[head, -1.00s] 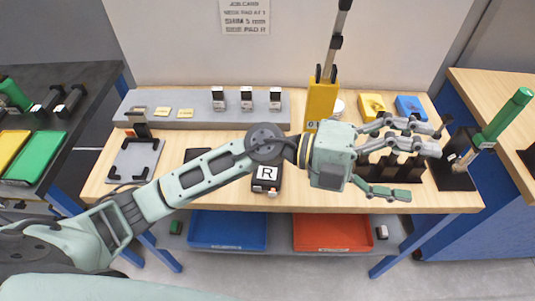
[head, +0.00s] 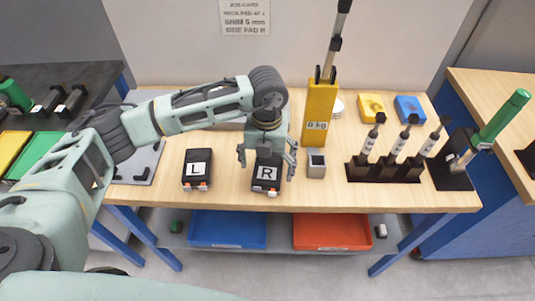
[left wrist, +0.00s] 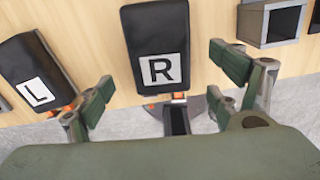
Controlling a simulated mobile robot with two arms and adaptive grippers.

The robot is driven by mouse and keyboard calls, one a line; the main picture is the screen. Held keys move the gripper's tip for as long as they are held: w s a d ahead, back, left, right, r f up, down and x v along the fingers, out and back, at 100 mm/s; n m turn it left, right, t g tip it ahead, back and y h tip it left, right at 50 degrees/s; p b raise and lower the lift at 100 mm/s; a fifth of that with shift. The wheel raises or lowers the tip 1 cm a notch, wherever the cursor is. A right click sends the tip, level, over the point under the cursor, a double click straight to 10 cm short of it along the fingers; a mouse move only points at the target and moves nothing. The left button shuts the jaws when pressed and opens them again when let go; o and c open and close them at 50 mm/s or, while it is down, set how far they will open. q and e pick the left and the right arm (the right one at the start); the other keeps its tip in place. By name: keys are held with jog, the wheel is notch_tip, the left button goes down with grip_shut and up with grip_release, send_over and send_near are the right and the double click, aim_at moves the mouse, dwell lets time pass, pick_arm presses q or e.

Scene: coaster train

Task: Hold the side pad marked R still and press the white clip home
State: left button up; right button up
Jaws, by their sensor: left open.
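The black side pad marked R (head: 267,174) lies on the wooden table near its front edge. It also shows in the left wrist view (left wrist: 158,42), centred between my fingers. At its front edge are small orange pieces with a pale piece, probably the white clip (left wrist: 178,96); how far in it sits I cannot tell. My left gripper (head: 267,163) points down above the pad, fingers spread on either side. In the left wrist view the open gripper (left wrist: 169,95) holds nothing. Whether any finger touches the pad is unclear. My right gripper is not seen.
A black pad marked L (head: 197,168) lies to the left. A small grey open box (head: 316,164) stands close on the right. Behind it is a yellow upright gauge (head: 320,108). A black rack (head: 385,171) holds several tools further right. Blue and red trays sit below.

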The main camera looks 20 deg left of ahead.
aim_at(267, 173)
pick_arm(q)
jog(key=shift+f+p, duration=0.45)
jog(key=shift+f, duration=1.8)
jog(key=c, duration=1.5)
jog(key=shift+c, duration=0.2)
